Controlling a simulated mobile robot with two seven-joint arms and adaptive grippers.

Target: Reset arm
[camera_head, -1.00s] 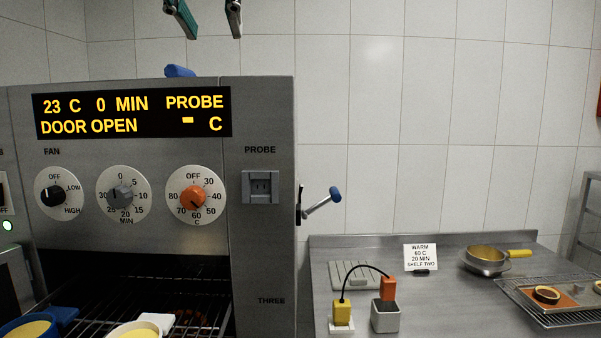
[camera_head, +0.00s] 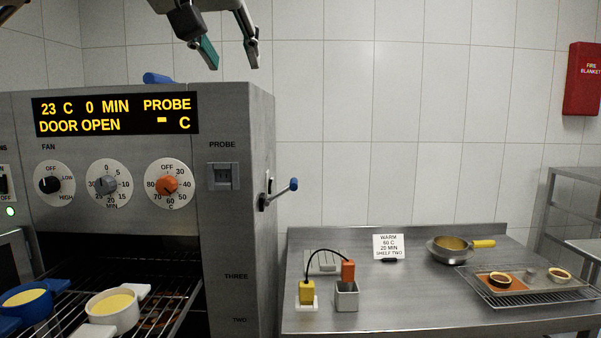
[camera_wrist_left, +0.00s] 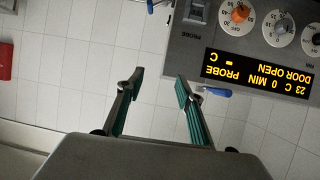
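My left gripper (camera_head: 230,62) hangs at the top of the head view, above the oven (camera_head: 240,150) and in front of the tiled wall. Its two green-padded fingers are apart with nothing between them. The left wrist view also shows this open, empty gripper (camera_wrist_left: 158,90), with the oven upside down at the upper right. My right gripper is in neither view.
The oven is open, with a blue dish (camera_head: 25,303) and a white dish (camera_head: 111,308) on its rack. On the steel counter (camera_head: 415,300) are a probe plug (camera_head: 348,270), a pan (camera_head: 448,249), a sign (camera_head: 388,246) and a wire rack (camera_head: 520,297). A fire blanket box (camera_head: 584,80) hangs at right.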

